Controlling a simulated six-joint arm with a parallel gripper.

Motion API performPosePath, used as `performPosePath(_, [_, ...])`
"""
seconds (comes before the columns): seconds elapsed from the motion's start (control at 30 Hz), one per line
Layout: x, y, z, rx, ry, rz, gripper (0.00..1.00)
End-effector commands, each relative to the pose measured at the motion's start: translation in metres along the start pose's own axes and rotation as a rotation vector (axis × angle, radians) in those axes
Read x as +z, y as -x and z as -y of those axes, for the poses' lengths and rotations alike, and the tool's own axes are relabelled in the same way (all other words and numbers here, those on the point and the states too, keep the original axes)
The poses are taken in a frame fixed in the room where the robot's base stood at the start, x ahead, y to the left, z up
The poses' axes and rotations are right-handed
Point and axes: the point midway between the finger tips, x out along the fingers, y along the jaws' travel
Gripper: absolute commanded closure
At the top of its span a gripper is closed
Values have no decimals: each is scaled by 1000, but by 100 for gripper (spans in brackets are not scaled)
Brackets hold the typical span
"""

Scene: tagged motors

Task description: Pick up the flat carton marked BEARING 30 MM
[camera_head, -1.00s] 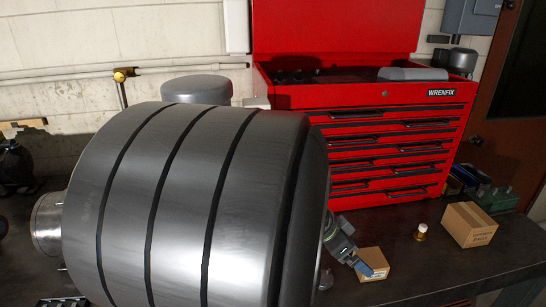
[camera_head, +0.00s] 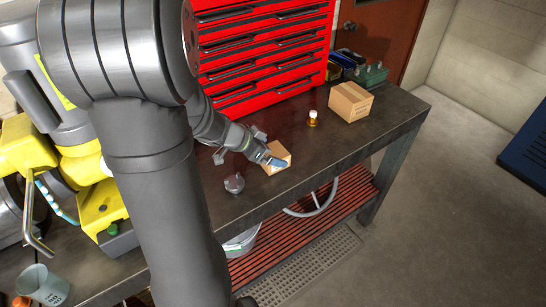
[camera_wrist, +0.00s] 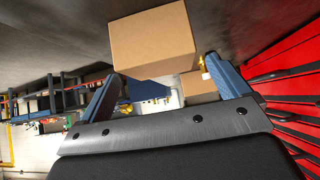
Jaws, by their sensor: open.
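A small brown carton (camera_head: 284,151) sits on the dark bench, right beside my gripper (camera_head: 268,152) in the head view. A blue fingertip covers part of it. In the wrist view a plain brown carton face (camera_wrist: 152,42) fills the upper middle, ahead of my gripper (camera_wrist: 165,68). The two blue fingers stand wide apart with nothing gripped between them. I cannot tell whether a finger touches the carton. A larger brown carton (camera_head: 350,102) stands farther back; its print is too small to read. I cannot read BEARING 30 MM on either carton.
An amber bottle with a white cap (camera_head: 313,118) stands between the cartons. A small clear object (camera_head: 234,183) is left of the near carton. The red tool chest (camera_head: 265,50) borders the back. The bench's front edge (camera_head: 330,165) is close to the near carton.

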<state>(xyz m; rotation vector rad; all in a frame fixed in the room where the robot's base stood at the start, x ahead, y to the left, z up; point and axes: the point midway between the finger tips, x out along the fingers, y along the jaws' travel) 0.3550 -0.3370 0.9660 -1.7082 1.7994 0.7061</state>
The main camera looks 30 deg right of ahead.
Motion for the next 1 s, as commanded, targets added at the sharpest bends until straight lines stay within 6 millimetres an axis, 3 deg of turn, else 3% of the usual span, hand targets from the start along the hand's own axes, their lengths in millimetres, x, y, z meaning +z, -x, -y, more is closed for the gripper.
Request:
performPosePath(0.3, [5, -40, 1, 2, -1, 1, 6])
performPosePath(0.6, [5, -45, 1, 0, 0, 1, 6])
performPosePath(0.67, [5, -45, 1, 0, 0, 1, 14])
performPosePath(0.9, [5, -45, 1, 0, 0, 1, 61])
performPosePath(1.0, [4, -44, 1, 0, 0, 1, 63])
